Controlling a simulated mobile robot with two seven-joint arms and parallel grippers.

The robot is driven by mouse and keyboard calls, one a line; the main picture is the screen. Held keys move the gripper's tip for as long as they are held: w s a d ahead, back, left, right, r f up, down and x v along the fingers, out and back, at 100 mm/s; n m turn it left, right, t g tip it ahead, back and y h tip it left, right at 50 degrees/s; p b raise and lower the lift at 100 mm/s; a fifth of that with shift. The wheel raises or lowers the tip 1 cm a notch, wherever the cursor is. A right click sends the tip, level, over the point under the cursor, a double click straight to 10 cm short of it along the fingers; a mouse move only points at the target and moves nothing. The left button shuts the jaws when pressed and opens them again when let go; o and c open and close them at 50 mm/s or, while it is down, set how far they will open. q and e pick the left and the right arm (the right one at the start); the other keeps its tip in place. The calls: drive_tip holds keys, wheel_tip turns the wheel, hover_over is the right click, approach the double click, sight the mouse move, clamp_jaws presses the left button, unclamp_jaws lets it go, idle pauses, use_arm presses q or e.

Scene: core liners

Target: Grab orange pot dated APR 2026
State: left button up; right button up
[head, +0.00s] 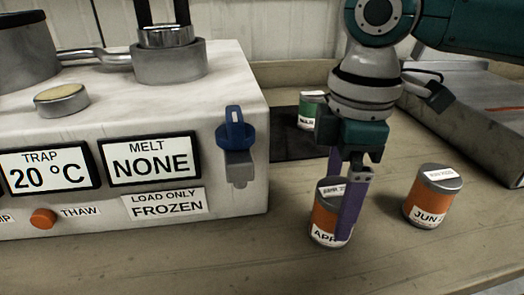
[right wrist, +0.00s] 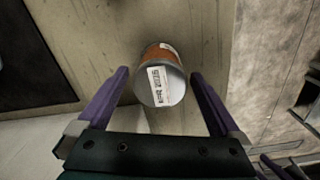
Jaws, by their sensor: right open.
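An orange pot with a grey lid, its front label reading "APR" (head: 323,222), stands upright on the bench in the head view; the rest of its date is hidden by a finger. My right gripper (head: 343,200) points down at this pot, open, with one purple finger in front of it. In the right wrist view an orange pot (right wrist: 160,55) with a white lid label lies between the open fingers (right wrist: 160,76), with gaps on both sides. Another orange pot, labelled "JUN" (head: 428,209), stands to the right. My left gripper is not in view.
A green pot (head: 308,117) stands behind on a dark mat (head: 286,146). A white machine (head: 235,95) with a blue-handled tap (head: 235,130) fills the left. A grey metal tray or ramp (head: 470,115) lies at the right. The bench front is clear.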

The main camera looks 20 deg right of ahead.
drive_tip(key=c, duration=1.5)
